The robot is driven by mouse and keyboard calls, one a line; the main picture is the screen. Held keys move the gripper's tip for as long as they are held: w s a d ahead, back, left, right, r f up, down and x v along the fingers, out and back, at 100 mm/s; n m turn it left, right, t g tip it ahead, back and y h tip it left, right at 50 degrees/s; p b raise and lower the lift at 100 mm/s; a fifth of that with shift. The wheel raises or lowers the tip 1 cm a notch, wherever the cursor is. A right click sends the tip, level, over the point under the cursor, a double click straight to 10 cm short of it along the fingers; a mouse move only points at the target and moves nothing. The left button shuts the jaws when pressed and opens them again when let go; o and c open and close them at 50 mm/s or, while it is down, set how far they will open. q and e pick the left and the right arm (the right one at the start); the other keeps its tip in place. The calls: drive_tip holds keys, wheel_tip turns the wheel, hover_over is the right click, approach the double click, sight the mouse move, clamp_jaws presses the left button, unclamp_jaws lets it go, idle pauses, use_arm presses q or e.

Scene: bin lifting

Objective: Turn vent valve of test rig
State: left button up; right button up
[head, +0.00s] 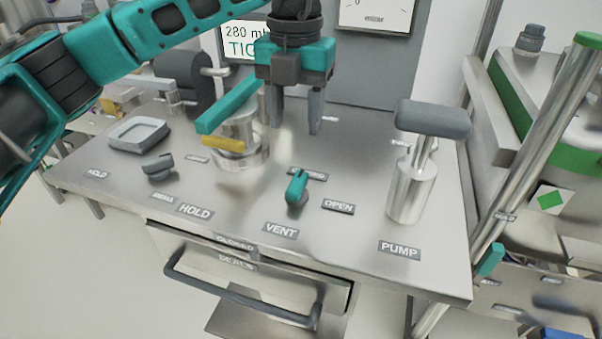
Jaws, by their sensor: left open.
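The vent valve is a small teal-handled knob (297,188) on the steel top of the test rig (345,245), behind the VENT label (281,230). The OPEN label (338,206) lies to its right, and another label behind it is partly covered by the handle. The handle points away from the VENT label, roughly toward the back. My left gripper (296,125) comes in from the upper left and hangs fingers down above and behind the valve. Its two grey fingers are apart with nothing between them. My right gripper is not in view.
A pump with a grey T-handle (433,118) stands to the right. A steel cylinder (240,152) with yellow and teal bars is left of the gripper. A dark HOLD knob (158,167) and a grey tray (138,134) are farther left. A drawer (250,275) is below.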

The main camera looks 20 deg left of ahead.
sight(297, 181)
use_arm(q)
wheel_tip(297, 181, down, 12)
drive_tip(key=shift+s+f+b, duration=0.1)
drive_tip(key=shift+f+b, duration=0.1)
drive_tip(key=shift+b, duration=0.45)
clamp_jaws()
